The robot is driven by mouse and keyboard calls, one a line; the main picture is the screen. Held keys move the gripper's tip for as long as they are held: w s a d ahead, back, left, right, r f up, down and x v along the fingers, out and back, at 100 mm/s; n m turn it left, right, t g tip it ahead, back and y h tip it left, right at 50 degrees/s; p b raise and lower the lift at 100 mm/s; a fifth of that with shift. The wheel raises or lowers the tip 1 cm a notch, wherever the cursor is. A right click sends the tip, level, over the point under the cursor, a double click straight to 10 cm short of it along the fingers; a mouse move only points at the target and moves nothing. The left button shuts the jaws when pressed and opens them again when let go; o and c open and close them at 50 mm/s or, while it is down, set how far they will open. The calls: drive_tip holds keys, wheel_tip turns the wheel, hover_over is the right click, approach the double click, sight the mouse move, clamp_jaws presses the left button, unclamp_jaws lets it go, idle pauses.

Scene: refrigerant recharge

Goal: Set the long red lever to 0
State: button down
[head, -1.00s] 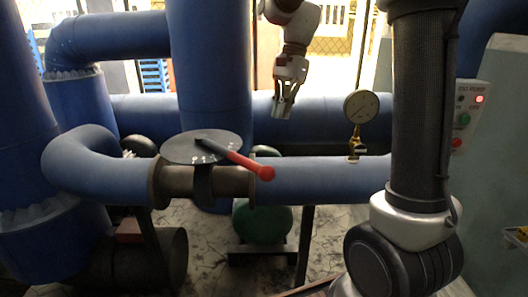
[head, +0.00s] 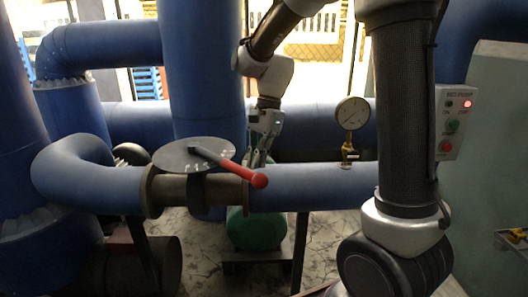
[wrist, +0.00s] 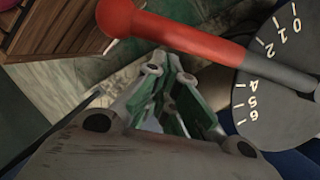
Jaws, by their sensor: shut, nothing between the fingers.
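The long red lever (head: 241,172) has a ball end and a dark inner arm pivoted on a dark round dial (head: 170,160). In the wrist view the red lever (wrist: 180,32) crosses the numbered dial (wrist: 275,115) between the 2 and the 4, covering the mark there; the 0 is at the upper right. My gripper (head: 257,158) is shut and empty, just behind the lever's ball end in the head view. In the wrist view its fingertips (wrist: 170,72) are close beside the red shaft. I cannot tell whether they touch it.
The dial sits on a flanged blue pipe (head: 310,187). A pressure gauge (head: 352,113) stands on the pipe to the right. A thick vertical blue pipe (head: 205,65) rises behind the dial. A control box (head: 450,122) with a lit red lamp is at the right.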

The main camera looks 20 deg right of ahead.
drive_tip(key=shift+a, duration=0.15)
drive_tip(key=s+a+m+t, duration=0.1)
drive_tip(key=s+a+m, duration=0.1)
drive_tip(key=a, duration=0.7)
drive_tip(key=s+a+m, duration=0.3)
drive_tip(key=a+m, duration=0.1)
drive_tip(key=a, duration=0.5)
drive_tip(key=shift+a+t, duration=0.15)
drive_tip(key=shift+t, duration=0.25)
drive_tip(key=shift+a+y, duration=0.1)
drive_tip(key=shift+y, duration=0.2)
drive_tip(key=shift+r, duration=0.1)
